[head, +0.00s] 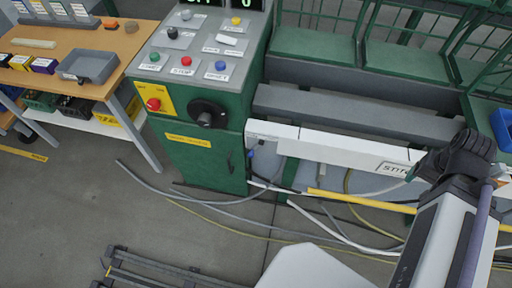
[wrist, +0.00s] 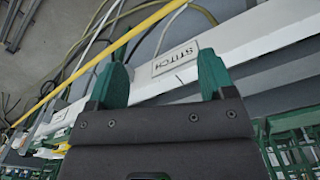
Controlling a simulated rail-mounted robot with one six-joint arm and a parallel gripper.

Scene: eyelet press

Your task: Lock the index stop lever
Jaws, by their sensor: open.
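I cannot pick out the index stop lever for certain in either view. In the head view, the green control cabinet (head: 205,150) carries a sloped grey panel with several small knobs and buttons, a red mushroom button (head: 153,104) on a yellow plate and a black rotary handle (head: 208,113). My gripper (wrist: 163,64) shows in the wrist view with its two green fingers apart and nothing between them. Beyond the fingers is a white rail (wrist: 240,43) with a STITCH label (wrist: 175,58). In the head view, my arm fills the right side and the gripper is not visible.
A wooden bench (head: 95,42) with a grey tray (head: 88,66) stands at the left. Loose cables (head: 240,222) and a yellow bar (head: 350,200) run low in front of the machine. Green mesh guards (head: 405,50) stand behind it.

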